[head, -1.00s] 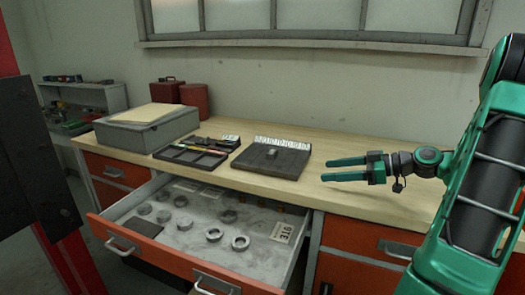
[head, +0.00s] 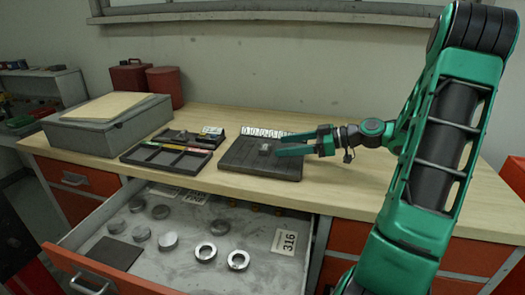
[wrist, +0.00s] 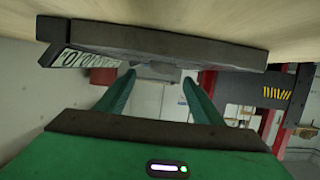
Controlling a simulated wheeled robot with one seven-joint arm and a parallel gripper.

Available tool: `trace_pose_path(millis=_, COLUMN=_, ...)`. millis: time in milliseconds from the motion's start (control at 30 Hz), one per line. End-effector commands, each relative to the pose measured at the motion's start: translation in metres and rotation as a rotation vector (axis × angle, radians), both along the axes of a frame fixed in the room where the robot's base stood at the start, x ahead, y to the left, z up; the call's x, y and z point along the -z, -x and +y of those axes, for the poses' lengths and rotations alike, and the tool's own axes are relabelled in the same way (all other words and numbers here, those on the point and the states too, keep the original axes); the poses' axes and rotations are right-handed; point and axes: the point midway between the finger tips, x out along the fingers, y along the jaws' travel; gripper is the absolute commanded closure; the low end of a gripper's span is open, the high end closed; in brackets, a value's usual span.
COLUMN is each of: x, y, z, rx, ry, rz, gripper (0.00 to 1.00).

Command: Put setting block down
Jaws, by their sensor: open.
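The setting block is most likely the small grey block (head: 265,149) on the dark board (head: 250,165) on the workbench. My gripper (head: 281,146) is open at the right side of the board, fingers pointing left toward the block. In the wrist view, which looks upside down, the block (wrist: 157,72) shows against the board (wrist: 170,42), between and just beyond the two green fingertips (wrist: 157,80). I cannot tell whether a finger touches it. Nothing is visibly held.
A row of white number tags (head: 265,131) lines the board's back edge. A compartment tray (head: 165,155) and a grey box (head: 105,120) stand to the left. The open drawer (head: 185,245) below holds several metal rings and discs. The bench to the right (head: 350,185) is clear.

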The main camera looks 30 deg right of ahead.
Motion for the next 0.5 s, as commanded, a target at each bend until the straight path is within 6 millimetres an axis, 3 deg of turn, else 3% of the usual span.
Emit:
trace_pose_path(millis=267, x=0.003, y=-0.01, z=0.01, rx=0.0, ry=0.0, rz=0.0, gripper=0.39)
trace_pose_path(millis=500, x=0.009, y=-0.032, z=0.032, rx=0.001, ry=-0.002, rz=0.001, gripper=0.39)
